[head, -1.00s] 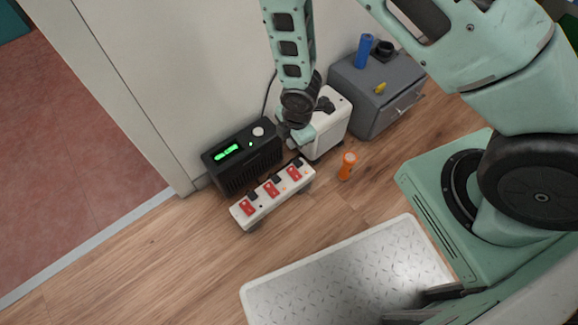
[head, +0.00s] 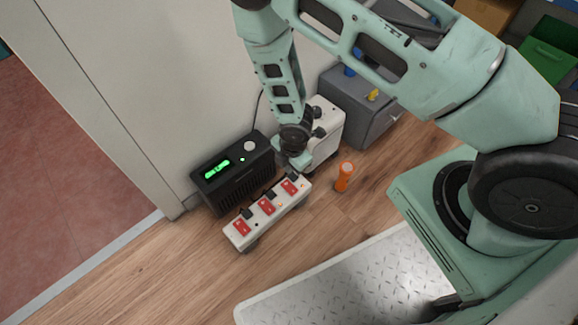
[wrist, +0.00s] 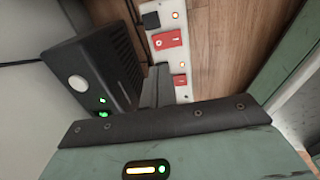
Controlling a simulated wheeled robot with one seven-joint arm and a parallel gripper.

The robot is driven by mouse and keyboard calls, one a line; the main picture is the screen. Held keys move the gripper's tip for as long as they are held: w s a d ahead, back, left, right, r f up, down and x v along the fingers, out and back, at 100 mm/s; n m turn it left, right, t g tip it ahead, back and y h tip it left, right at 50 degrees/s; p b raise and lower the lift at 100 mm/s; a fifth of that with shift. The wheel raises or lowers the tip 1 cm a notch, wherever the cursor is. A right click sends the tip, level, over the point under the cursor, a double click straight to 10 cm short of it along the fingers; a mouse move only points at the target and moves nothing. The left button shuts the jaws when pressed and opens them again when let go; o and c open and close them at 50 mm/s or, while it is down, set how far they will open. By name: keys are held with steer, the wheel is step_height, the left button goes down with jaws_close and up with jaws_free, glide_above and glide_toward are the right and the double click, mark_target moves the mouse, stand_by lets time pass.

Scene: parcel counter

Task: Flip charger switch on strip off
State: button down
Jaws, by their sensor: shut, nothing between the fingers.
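The white power strip (head: 277,211) lies on the floor in front of a black charger box (head: 238,178) with a lit green display. The strip carries red rocker switches: left (head: 242,227), middle (head: 266,207) and right (head: 289,187), with black plugs behind them. My gripper (head: 299,166) is shut and empty, pointing down just above the strip's right end, near the right switch. Contact cannot be told. In the wrist view the dark fingertips (wrist: 157,88) overlap the strip (wrist: 185,95) beside a red switch (wrist: 180,80); another red switch (wrist: 167,39) and small lit lamps show.
A white box (head: 326,135) stands right behind my gripper, and a grey cabinet (head: 370,118) is farther right. An orange flashlight (head: 344,176) stands on the floor right of the strip. The wall is close behind the charger box.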

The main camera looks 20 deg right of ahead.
mark_target(286, 185)
steer(key=f+b, duration=0.1)
steer(key=f, duration=0.2)
steer(key=f+b, duration=0.2)
steer(key=f, duration=0.1)
steer(key=w+f+b, duration=0.1)
steer(key=f, duration=0.3)
steer(key=shift+w+a+b, duration=0.1)
steer(key=shift+a+b, duration=0.1)
steer(key=shift+b, duration=0.2)
steer(key=shift+f, duration=0.2)
steer(key=shift+s+d+r+p, duration=0.15)
steer(key=shift+s+p, duration=0.2)
steer(key=shift+s+d+r+p, duration=0.1)
steer(key=shift+s+p, duration=0.2)
steer(key=shift+s, duration=0.05)
step_height(286, 185, up, 14)
steer(key=w+p, duration=0.1)
steer(key=p, duration=0.7)
steer(key=shift+w+a, duration=0.3)
